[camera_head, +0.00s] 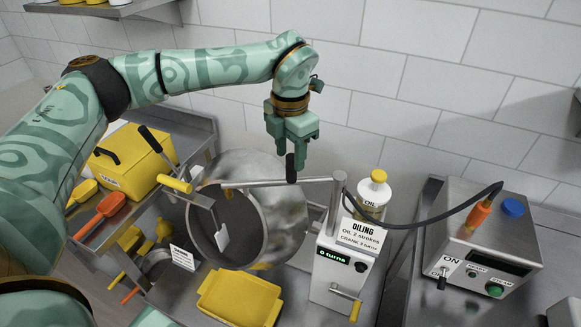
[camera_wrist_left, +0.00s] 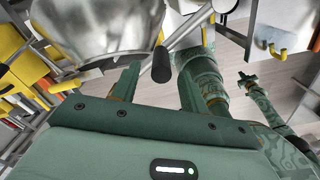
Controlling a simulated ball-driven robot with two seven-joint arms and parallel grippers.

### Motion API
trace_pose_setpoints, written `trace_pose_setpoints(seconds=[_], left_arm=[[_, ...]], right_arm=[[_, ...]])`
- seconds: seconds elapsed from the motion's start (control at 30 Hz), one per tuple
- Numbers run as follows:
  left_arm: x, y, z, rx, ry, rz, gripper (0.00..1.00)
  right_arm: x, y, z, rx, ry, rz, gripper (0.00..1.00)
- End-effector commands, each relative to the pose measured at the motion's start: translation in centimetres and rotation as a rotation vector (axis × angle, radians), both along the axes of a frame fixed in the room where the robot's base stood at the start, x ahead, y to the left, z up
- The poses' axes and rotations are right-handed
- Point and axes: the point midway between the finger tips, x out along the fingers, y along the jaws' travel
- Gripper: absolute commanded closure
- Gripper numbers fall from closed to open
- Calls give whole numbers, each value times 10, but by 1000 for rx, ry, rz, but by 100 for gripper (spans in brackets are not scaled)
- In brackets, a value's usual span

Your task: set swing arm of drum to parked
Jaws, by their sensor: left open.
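The steel drum (camera_head: 255,215) lies tilted with its open mouth facing the front left. The swing arm (camera_head: 262,183) is a thin metal bar from the post (camera_head: 335,205) on the white oiling unit, reaching left across the drum's top. A black upright knob (camera_head: 290,168) stands on the bar. My left gripper (camera_head: 293,145) is open, pointing down just above the knob. In the left wrist view, the knob (camera_wrist_left: 161,66) shows between the spread fingers, apart from both. In that view my right arm with its gripper (camera_wrist_left: 248,82) shows small at the right; its jaw state is unclear.
A yellow tray (camera_head: 240,298) sits below the drum. A crank with yellow handle (camera_head: 350,303) is on the unit's front. An oil bottle (camera_head: 374,190) stands behind. A control box (camera_head: 490,235) with a cable is at right. A yellow bin (camera_head: 133,160) and scoops are at left.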

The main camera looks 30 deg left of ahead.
Motion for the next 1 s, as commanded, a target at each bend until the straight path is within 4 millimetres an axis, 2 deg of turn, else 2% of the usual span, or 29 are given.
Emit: trace_pose_setpoints(seconds=[0.1, 0.23, 0.4, 0.63, 0.67, 0.8, 1.0], left_arm=[[-1, 0, -24, 0, 3, 0, 56], [0, -1, -42, 0, 1, -1, 56], [0, -1, -51, 0, -1, -1, 56], [0, -1, -52, 0, -1, -1, 56], [0, -1, -52, 0, -1, -1, 61], [0, -1, -52, 0, -1, -1, 100], [1, 0, -51, 0, -1, -3, 100]], right_arm=[[0, 1, 3, 1, 0, 0, 100], [0, 1, 4, 1, 0, 0, 100], [0, 1, 5, 1, 0, 1, 100], [0, 0, 5, 0, 0, 1, 100], [0, -1, 5, 0, 0, 1, 100], [0, -2, 5, -2, 0, 2, 100], [0, -3, 5, -4, 0, 3, 100]])
